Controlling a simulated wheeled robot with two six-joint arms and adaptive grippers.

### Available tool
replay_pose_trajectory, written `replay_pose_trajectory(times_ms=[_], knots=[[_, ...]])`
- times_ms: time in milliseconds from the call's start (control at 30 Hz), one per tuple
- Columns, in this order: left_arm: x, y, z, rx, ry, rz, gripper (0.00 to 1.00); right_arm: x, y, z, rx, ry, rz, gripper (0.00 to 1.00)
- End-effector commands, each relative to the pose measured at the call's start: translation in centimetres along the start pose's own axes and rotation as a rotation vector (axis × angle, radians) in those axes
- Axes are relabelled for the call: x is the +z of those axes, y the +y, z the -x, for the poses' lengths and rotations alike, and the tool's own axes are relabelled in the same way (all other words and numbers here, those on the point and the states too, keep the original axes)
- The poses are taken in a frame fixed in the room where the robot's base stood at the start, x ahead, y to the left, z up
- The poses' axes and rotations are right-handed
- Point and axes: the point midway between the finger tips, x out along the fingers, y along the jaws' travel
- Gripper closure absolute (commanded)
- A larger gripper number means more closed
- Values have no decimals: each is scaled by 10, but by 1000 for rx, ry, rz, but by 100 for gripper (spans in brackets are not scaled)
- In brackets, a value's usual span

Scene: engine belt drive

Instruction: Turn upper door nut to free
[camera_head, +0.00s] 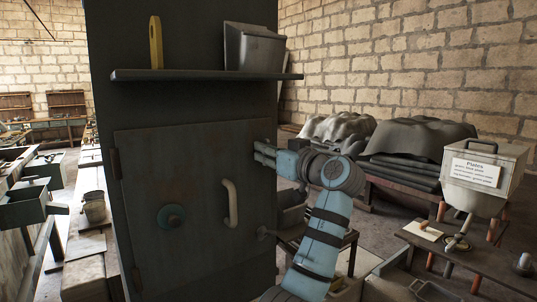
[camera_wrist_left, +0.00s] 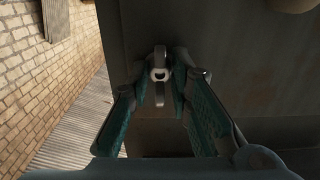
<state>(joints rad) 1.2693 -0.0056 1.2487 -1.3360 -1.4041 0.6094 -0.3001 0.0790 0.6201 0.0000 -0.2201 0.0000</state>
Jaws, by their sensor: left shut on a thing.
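A lower nut (camera_head: 264,232) shows at the door's lower right edge. My right gripper is not in view.
A shelf (camera_head: 205,76) above the door bears a yellow-handled tool (camera_head: 156,42) and a grey bin (camera_head: 254,48). At right, a bench holds a labelled box (camera_head: 485,170). Covered heaps (camera_head: 420,137) lie by the brick wall. A bucket (camera_head: 95,207) stands at left.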

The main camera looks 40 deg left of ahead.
Motion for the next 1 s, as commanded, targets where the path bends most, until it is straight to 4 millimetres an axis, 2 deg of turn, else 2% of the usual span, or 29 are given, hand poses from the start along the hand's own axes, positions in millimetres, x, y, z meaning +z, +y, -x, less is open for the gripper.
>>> replay_pose_trajectory(times_ms=[433, 467, 567, 867, 1000], knots=[[-3, 0, 0, 1, 6, 13, 100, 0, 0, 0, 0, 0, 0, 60], [-3, 0, 0, 1, 6, 13, 78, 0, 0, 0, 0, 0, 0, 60], [-3, 0, 0, 1, 5, 12, 62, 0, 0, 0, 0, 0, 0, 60], [-1, 0, 1, 1, 2, 10, 60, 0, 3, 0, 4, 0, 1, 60], [0, 1, 15, 3, 1, 11, 60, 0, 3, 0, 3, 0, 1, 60]])
